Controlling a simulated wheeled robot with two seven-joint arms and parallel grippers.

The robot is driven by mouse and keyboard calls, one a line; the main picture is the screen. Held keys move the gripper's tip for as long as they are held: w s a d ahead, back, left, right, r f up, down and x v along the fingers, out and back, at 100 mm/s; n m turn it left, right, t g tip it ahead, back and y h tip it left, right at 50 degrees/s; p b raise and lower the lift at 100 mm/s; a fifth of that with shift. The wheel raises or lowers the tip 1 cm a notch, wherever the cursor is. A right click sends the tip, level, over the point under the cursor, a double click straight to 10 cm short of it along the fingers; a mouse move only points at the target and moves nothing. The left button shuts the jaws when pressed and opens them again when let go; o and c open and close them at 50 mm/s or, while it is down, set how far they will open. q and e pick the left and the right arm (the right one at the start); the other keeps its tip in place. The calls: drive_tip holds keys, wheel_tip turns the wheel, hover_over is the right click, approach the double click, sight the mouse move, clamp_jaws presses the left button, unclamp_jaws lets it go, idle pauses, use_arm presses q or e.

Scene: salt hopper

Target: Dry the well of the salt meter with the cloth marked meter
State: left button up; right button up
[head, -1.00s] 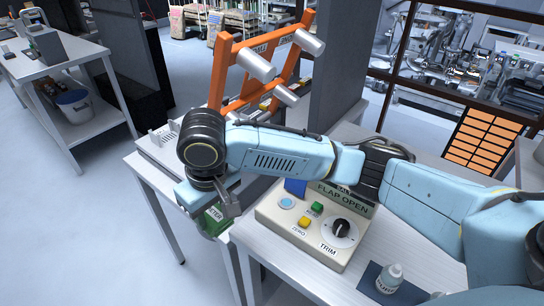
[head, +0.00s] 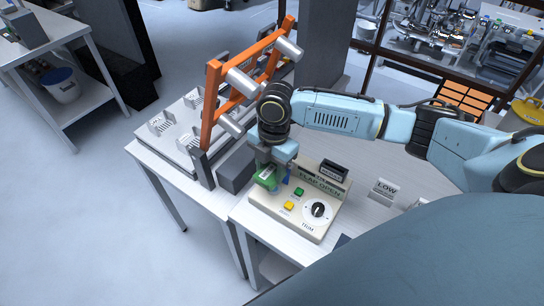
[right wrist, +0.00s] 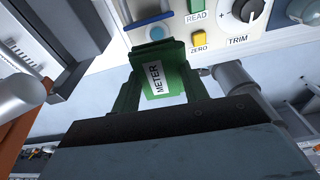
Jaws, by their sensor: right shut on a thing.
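The salt meter (head: 272,212) is a beige box on the white table. It has a green READ button (head: 299,192), a yellow ZERO button (head: 289,205), a TRIM knob (head: 318,209) and a display reading "FLAP OPEN". My right gripper (head: 274,163) is shut on the green cloth marked METER (head: 266,178), over the meter's left end. In the right wrist view the cloth (right wrist: 178,65) reaches the near side of the round blue well (right wrist: 152,16) and covers part of it. I cannot tell whether they touch. The well is hidden in the head view. My left gripper is not in view.
A grey block (head: 237,168) and an orange frame with grey rollers (head: 212,92) stand left of the meter. A small black box (head: 334,170) sits at the meter's back. A LOW card (head: 384,190) stands on the right, with free tabletop around it.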

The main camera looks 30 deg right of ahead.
sight(271, 191)
drive_tip(key=shift+d+r+n, duration=0.1)
drive_tip(key=shift+d+n, duration=0.2)
drive_tip(key=shift+n, duration=0.1)
drive_tip(key=shift+r+p, duration=0.1)
drive_tip(key=shift+p, duration=0.55)
drive_tip(key=shift+f+b, duration=1.6)
drive_tip(key=shift+f, duration=1.4)
drive_tip(key=shift+f+b, duration=0.3)
drive_tip(key=shift+f, duration=0.3)
